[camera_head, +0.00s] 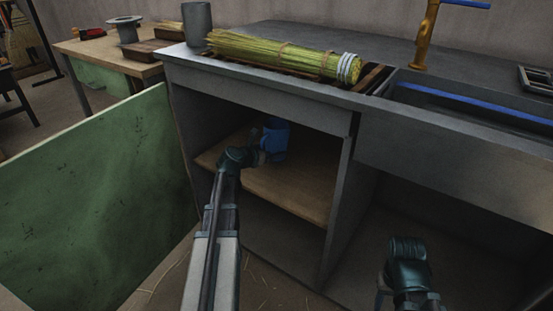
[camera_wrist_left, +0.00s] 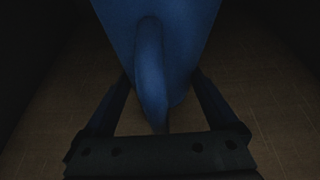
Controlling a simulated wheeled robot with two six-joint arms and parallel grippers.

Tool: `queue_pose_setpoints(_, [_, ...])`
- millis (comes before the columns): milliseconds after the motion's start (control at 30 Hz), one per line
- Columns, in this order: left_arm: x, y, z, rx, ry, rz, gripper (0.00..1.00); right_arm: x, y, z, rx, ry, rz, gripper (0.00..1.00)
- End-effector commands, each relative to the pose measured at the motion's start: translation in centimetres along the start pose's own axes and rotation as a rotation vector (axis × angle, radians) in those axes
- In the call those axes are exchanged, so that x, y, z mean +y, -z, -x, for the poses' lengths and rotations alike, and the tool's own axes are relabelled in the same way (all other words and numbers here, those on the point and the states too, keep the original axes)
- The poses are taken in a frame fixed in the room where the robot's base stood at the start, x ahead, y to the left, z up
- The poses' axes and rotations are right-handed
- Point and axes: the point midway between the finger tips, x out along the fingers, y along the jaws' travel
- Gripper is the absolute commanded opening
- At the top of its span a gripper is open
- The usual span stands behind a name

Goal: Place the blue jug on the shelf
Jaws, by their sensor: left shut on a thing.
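The blue jug (camera_head: 274,137) is inside the cabinet, at or just above the wooden shelf (camera_head: 285,190); I cannot tell whether its base touches. In the left wrist view the jug (camera_wrist_left: 188,30) fills the upper middle, with its handle (camera_wrist_left: 150,75) pointing towards me between the fingers. My left gripper (camera_head: 262,157) reaches into the cabinet and is shut on the jug's handle. The gripper's fingers also show in the left wrist view (camera_wrist_left: 160,110). My right arm's wrist shows at the lower right, in front of the lower opening; its fingertips are hidden.
The green cabinet door (camera_head: 95,200) stands open to the left. A bundle of straw (camera_head: 280,54) and a grey cylinder (camera_head: 197,24) sit on the grey worktop. A divider (camera_head: 338,200) bounds the compartment on the right. The front of the shelf is bare.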

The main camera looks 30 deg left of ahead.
Motion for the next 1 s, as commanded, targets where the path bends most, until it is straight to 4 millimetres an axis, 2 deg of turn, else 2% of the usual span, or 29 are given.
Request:
queue_pose_setpoints(167, [-0.1,0.5,-0.1,-0.001,-0.001,0.001,0.07,-0.1,0.0,-0.5,0.0,0.0,0.0,0.5])
queue_pose_setpoints(467, [-0.2,3.3,-1.4,-0.001,-0.007,0.004,0.07,-0.4,0.2,-3.6,0.0,0.0,0.0,0.5])
queue_pose_setpoints(900, [-0.1,3.6,-1.5,-0.001,-0.009,0.005,0.07,-0.4,0.2,-3.9,0.0,0.0,0.0,0.5])
queue_pose_setpoints(933, [-0.1,3.6,-1.5,0.0,-0.008,0.004,0.95,-0.4,0.2,-3.9,0.0,0.0,0.0,0.5])
queue_pose_setpoints(967, [-0.1,3.5,-1.4,0.0,-0.008,0.004,1.0,-0.4,0.2,-3.8,0.0,0.0,0.0,0.5])
queue_pose_setpoints(1000, [-0.1,3.5,-1.4,0.0,-0.008,0.004,1.0,-0.4,0.2,-3.8,0.0,0.0,0.0,0.5])
